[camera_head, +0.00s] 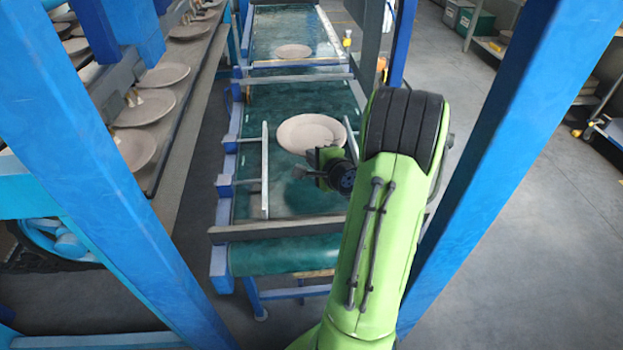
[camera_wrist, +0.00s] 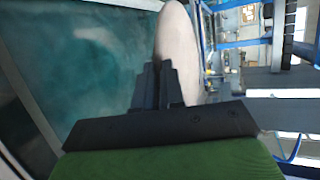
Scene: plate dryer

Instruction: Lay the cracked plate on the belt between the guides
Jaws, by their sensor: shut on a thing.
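A pale pinkish plate (camera_head: 311,133) is at my gripper (camera_head: 322,158), over the green belt (camera_head: 275,101). In the wrist view the plate (camera_wrist: 178,42) stands out edge-on from between the two dark fingers of my gripper (camera_wrist: 160,80), which are shut on its rim. The belt (camera_wrist: 75,80) fills the left of that view. A thin pale guide rail (camera_head: 265,170) runs along the belt left of the plate; the right guide is mostly hidden by my arm. I cannot make out a crack, nor whether the plate touches the belt.
Another plate (camera_head: 293,51) lies farther along the belt. A metal crossbar (camera_head: 290,229) spans the belt's near end. Several plates, one of them here (camera_head: 146,108), line a rack at the left. Blue posts (camera_head: 105,170) stand on both sides. Grey floor (camera_head: 500,200) is open at the right.

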